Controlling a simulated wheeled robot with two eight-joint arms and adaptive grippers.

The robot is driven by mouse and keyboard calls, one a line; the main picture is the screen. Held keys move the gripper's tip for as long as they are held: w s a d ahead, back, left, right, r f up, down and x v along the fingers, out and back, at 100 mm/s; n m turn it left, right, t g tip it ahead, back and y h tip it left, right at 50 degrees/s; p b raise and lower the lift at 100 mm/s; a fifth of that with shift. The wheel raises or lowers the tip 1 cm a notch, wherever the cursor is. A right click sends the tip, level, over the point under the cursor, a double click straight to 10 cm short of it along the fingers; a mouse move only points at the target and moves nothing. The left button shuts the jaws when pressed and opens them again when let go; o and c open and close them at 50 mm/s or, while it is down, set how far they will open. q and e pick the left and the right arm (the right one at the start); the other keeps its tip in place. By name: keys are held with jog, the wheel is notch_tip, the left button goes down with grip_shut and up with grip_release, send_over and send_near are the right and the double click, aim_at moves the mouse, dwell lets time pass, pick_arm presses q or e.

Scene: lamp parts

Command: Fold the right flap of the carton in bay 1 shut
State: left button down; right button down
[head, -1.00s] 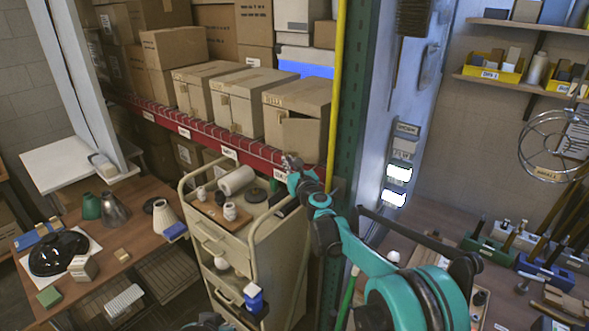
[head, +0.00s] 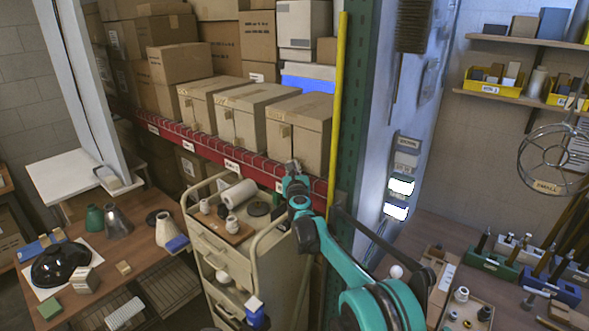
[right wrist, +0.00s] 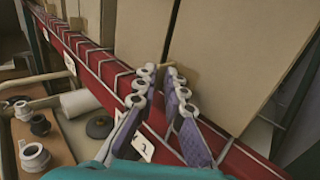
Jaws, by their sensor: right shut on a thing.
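The carton (head: 305,138) at the right end of the red shelf has its right flap (right wrist: 222,60) facing me. The flap looks nearly flush with the carton's front, its edge beside the neighbouring panel (right wrist: 140,42). I cannot tell whether it is fully closed. My right gripper (right wrist: 160,78) is at the low part of this front, its fingertips around a small tan tab (right wrist: 163,65) at the flap's edge. In the head view it is the gripper (head: 292,166) just below the carton. My left gripper is not in view.
Two more cartons (head: 240,112) stand left on the red shelf edge (head: 205,143). A yellow pole (head: 338,100) and green upright (head: 358,120) stand close on the right. A cart (head: 240,265) with white parts is below; a table with lamp parts is at left.

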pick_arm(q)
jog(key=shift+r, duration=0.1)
pick_arm(e)
jog(key=shift+a+r+y, duration=0.3)
jog(key=shift+a+r, duration=0.1)
jog(key=shift+a, duration=0.25)
jog(key=c, duration=2)
grip_release()
jog(key=shift+s, duration=0.1)
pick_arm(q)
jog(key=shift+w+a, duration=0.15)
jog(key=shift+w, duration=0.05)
pick_arm(e)
jog(key=shift+w+a+f, duration=0.15)
jog(key=shift+w+a, duration=0.05)
jog(key=shift+w, duration=0.05)
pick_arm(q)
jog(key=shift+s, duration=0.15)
pick_arm(e)
jog(key=shift+s, duration=0.15)
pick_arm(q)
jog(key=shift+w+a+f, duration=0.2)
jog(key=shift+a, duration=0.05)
pick_arm(e)
jog(key=v, duration=1.2)
jog(key=shift+d, duration=0.35)
jog(key=shift+d, duration=0.1)
